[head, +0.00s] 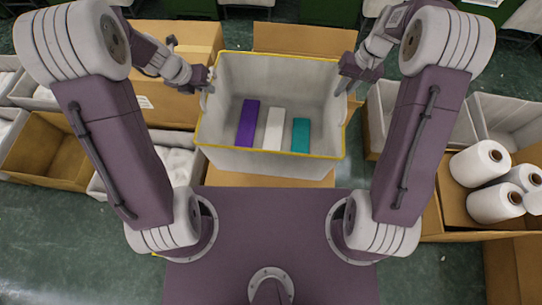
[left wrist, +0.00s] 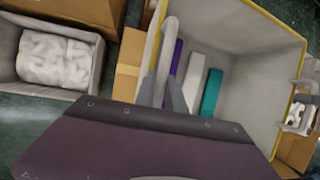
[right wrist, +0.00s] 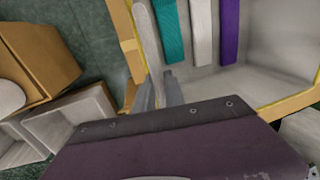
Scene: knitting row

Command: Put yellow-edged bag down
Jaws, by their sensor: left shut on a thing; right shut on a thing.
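The yellow-edged bag (head: 225,158) is a grey, open-topped bag with a yellow rim, in the middle of the head view. Inside it lie a purple block (head: 247,123), a white block (head: 274,128) and a teal block (head: 300,135). My left gripper (head: 208,88) is shut on the bag's left side at a handle. My right gripper (head: 345,86) is shut on the bag's right side. Both wrist views show the fingers at the rim, the left (left wrist: 168,85) and the right (right wrist: 158,85). The bag's underside is hidden, so I cannot tell whether it touches the cardboard below.
An open cardboard box (head: 268,177) is under and around the bag. Boxes with white material (head: 165,165) stand at left. White cones (head: 481,163) sit in a carton at right. Green floor (head: 50,240) shows at lower left.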

